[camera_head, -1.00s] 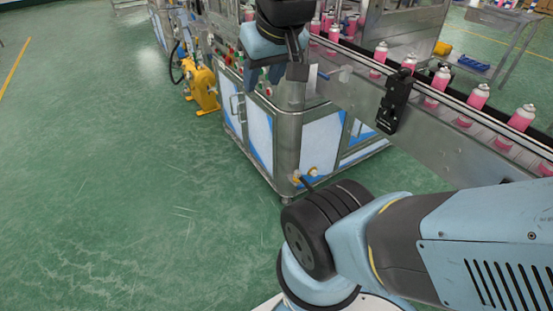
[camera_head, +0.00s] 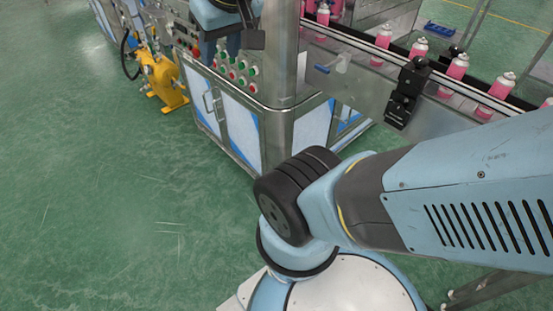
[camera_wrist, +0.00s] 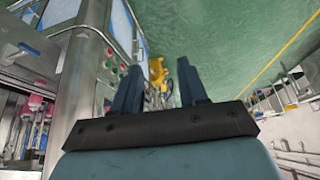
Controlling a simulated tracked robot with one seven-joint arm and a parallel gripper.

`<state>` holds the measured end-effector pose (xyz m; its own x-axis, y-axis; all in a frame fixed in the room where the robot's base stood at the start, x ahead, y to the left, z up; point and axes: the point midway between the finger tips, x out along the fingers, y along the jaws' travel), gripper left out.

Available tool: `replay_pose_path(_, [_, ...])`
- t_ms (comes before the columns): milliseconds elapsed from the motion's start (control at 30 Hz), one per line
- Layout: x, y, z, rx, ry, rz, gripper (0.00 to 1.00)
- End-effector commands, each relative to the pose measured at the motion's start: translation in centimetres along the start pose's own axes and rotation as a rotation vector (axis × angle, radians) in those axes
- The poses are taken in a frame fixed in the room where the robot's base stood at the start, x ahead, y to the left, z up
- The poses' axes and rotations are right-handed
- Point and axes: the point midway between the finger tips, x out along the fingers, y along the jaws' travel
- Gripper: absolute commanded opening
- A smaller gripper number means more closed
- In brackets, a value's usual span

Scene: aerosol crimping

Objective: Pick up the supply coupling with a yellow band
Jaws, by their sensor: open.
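I cannot make out a supply coupling with a yellow band in either current view. My gripper (camera_wrist: 160,78) shows in the wrist view with its two blue-grey fingers apart and nothing between them. In the head view my gripper (camera_head: 225,44) is at the top edge, partly cut off, in front of the machine's button panel (camera_head: 237,72). My own arm covers the lower front corner of the machine cabinet (camera_head: 243,125).
A yellow pump-like unit (camera_head: 160,78) stands on the floor left of the cabinet. A conveyor (camera_head: 350,80) with pink cans (camera_head: 453,70) runs to the right, with a black bracket (camera_head: 405,95) on its side. Green floor (camera_head: 90,210) at left is clear.

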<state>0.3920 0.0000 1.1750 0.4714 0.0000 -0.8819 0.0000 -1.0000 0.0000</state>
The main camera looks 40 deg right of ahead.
Motion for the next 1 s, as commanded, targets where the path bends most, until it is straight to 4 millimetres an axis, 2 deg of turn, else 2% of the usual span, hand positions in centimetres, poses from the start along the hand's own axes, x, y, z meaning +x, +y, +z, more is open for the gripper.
replay_pose_path(100, [0.0, 0.0, 0.0, 0.000, 0.000, 0.000, 0.43])
replay_pose_path(267, [0.3, 0.1, -0.4, -0.008, -0.004, 0.000, 0.58])
replay_pose_path(333, [0.9, 0.3, -1.0, -0.020, -0.011, 0.002, 0.65])
replay_pose_path(433, [2.3, 1.3, -2.4, -0.051, -0.026, 0.004, 0.65])
replay_pose_path(667, [7.2, 3.2, -6.3, -0.158, -0.066, 0.018, 0.65])
replay_pose_path(1000, [16.1, 6.6, -10.5, -0.327, -0.133, 0.042, 0.65])
